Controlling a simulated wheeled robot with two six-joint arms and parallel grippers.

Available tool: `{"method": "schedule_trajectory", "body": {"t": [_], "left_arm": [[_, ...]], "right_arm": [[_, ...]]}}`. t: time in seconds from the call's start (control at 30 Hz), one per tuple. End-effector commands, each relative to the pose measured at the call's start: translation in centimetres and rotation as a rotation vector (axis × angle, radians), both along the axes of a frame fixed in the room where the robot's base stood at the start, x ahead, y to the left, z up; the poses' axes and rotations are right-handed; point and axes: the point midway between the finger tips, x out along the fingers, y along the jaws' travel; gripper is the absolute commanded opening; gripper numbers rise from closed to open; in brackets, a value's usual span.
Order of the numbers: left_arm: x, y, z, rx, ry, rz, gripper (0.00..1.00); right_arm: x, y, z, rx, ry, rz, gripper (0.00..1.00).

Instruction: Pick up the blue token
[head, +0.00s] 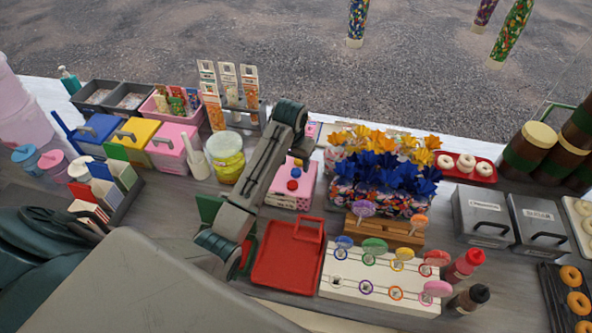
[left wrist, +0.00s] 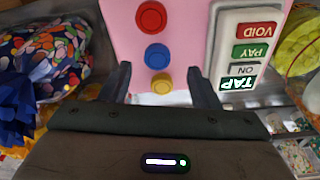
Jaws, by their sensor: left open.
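The blue token (left wrist: 156,55) is a round disc on a pink box (left wrist: 120,20), between a red token (left wrist: 151,17) and a yellow token (left wrist: 162,83) in the left wrist view. Nothing is held. In the head view my left arm partly hides the box and gripper. My right gripper is not in view.
A card reader (left wrist: 246,50) stands right beside the tokens in the left wrist view. Wrapped sweets with blue and orange bows (head: 380,175) stand right of the box in the head view. A red tray (head: 285,270) and a lollipop rack (head: 345,283) are in front; a yellow-filled jar (head: 226,158) is left.

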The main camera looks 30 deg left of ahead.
Motion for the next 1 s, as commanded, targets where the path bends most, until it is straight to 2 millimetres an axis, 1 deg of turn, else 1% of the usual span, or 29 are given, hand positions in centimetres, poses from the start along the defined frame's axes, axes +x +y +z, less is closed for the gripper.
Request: {"method": "schedule_trajectory", "body": {"t": [0.03,0.07,0.17,0.23,0.3,0.37,0.43,0.5,0.57,0.6,0.67,0.7,0.77,1.0], "left_arm": [[0.0,-0.2,-0.3,-0.001,0.006,0.0,0.56],[0.0,-0.2,-0.6,-0.001,0.005,0.0,0.56],[0.3,-0.2,-2.2,-0.001,0.004,0.001,0.56],[0.3,-0.2,-2.9,-0.001,0.003,0.001,0.56],[0.4,-0.2,-3.3,-0.001,0.001,0.001,0.56],[0.4,-0.2,-3.4,-0.001,0.0,0.0,0.56],[0.4,-0.2,-3.4,-0.001,0.0,0.0,0.56],[0.4,-0.2,-3.4,-0.001,0.0,0.0,0.56],[0.4,-0.2,-3.4,-0.001,0.0,0.0,0.46],[0.4,-0.2,-3.4,-0.001,0.0,0.0,0.38],[0.4,-0.2,-3.4,-0.001,0.0,0.0,0.26],[0.4,-0.2,-3.4,-0.001,0.0,0.0,0.18],[0.4,-0.2,-3.4,-0.001,0.0,0.0,0.08],[0.4,-0.2,-3.4,0.0,0.0,0.0,0.08]], "right_arm": [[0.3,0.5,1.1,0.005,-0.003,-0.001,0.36],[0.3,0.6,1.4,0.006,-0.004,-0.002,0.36],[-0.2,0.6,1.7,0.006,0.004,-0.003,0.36],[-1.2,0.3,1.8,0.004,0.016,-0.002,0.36],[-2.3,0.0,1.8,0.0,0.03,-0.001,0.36],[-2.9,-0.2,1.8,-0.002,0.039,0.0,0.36],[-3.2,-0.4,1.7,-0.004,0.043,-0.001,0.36],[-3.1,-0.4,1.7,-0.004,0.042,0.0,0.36],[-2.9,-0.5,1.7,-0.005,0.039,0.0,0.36],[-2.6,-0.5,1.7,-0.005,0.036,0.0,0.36],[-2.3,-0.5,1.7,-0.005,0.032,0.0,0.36],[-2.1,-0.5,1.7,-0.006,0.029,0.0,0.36],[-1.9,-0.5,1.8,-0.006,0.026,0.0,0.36],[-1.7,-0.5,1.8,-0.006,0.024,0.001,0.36]]}}
